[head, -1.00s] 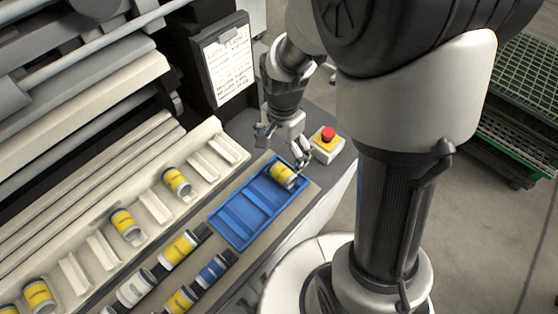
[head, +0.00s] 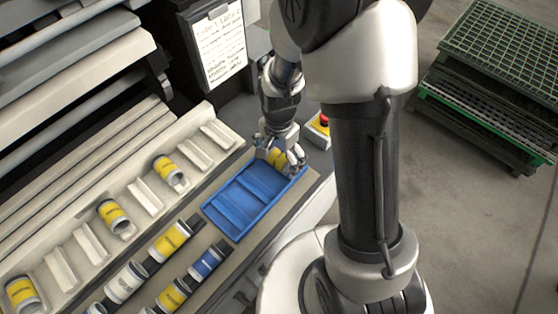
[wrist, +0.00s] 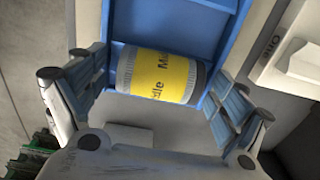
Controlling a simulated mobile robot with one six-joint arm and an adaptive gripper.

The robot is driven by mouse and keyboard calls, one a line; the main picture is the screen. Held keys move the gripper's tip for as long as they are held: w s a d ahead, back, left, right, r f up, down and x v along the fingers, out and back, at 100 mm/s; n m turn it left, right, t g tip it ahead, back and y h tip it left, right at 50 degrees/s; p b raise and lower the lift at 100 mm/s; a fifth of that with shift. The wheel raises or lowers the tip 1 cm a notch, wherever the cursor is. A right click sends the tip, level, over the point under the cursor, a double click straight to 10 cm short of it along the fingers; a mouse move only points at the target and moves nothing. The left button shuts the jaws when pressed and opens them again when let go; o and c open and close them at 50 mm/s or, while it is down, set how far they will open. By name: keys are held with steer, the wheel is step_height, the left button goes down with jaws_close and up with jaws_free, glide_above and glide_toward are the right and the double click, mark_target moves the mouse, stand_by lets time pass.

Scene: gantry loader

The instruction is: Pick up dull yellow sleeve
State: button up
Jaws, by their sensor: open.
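A yellow sleeve (wrist: 160,75) with light grey and dark grey ends lies on its side in the end compartment of the blue tray (wrist: 183,17). In the wrist view it sits between my open fingers, with a gap on each side. In the head view my gripper (head: 278,150) is over the tray's far right end and partly hides this sleeve (head: 277,158). Other yellow sleeves stand or lie in the pale rack and in the dark holders to the left; from here I cannot tell which yellow is duller.
The blue tray's other compartments (head: 236,209) are empty. A pale rack (head: 225,133) runs along the machine with several sleeves. A clipboard (head: 217,46) hangs above.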

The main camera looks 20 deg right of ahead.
steer(key=shift+r, duration=0.1)
steer(key=shift+c, duration=0.3)
steer(key=c, duration=1.4)
